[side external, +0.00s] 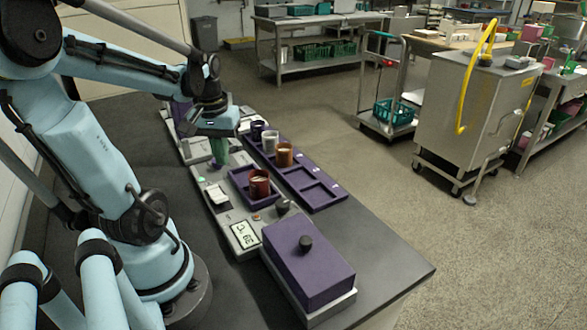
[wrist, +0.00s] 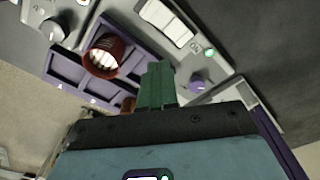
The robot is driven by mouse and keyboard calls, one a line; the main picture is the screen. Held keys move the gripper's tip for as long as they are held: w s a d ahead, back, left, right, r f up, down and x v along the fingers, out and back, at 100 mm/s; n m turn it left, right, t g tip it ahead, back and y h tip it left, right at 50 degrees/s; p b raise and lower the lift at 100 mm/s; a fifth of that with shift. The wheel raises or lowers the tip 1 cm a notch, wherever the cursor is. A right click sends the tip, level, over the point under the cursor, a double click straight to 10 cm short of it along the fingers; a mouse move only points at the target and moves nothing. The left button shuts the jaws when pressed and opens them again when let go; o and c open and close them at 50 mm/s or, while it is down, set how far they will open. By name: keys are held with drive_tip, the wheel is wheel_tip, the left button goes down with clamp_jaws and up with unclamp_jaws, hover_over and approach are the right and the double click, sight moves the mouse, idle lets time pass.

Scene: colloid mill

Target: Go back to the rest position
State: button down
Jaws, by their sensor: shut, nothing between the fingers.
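My gripper (side external: 220,158) has green fingers pressed together. It hangs over the far part of the grey control panel (side external: 222,218) on the dark bench, beyond the red-brown cup. In the wrist view the green fingers (wrist: 158,85) are closed and empty, pointing toward the panel (wrist: 222,62). A purple knob (wrist: 198,84) shows just to the right of the fingertips. Whether the fingers touch the panel cannot be told.
A red-brown cup (side external: 259,184) stands in a purple holder beside the panel. Purple, white and orange cups (side external: 284,155) stand in the compartmented purple rack (side external: 328,195). A purple box (side external: 308,266) with a black knob is at the front. The bench's right side is clear.

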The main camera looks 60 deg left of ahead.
drive_tip(key=w+d+r+m+t, duration=0.1)
drive_tip(key=w+d+m+t, duration=0.2)
drive_tip(key=d, duration=0.7)
drive_tip(key=w+d+r+m+t, duration=0.2)
drive_tip(key=w+d+m+t, duration=0.1)
drive_tip(key=w+d+m, duration=0.4)
drive_tip(key=d, duration=0.3)
drive_tip(key=shift+d+t+h, duration=0.15)
drive_tip(key=shift+t+h, duration=0.15)
drive_tip(key=shift+h, duration=0.1)
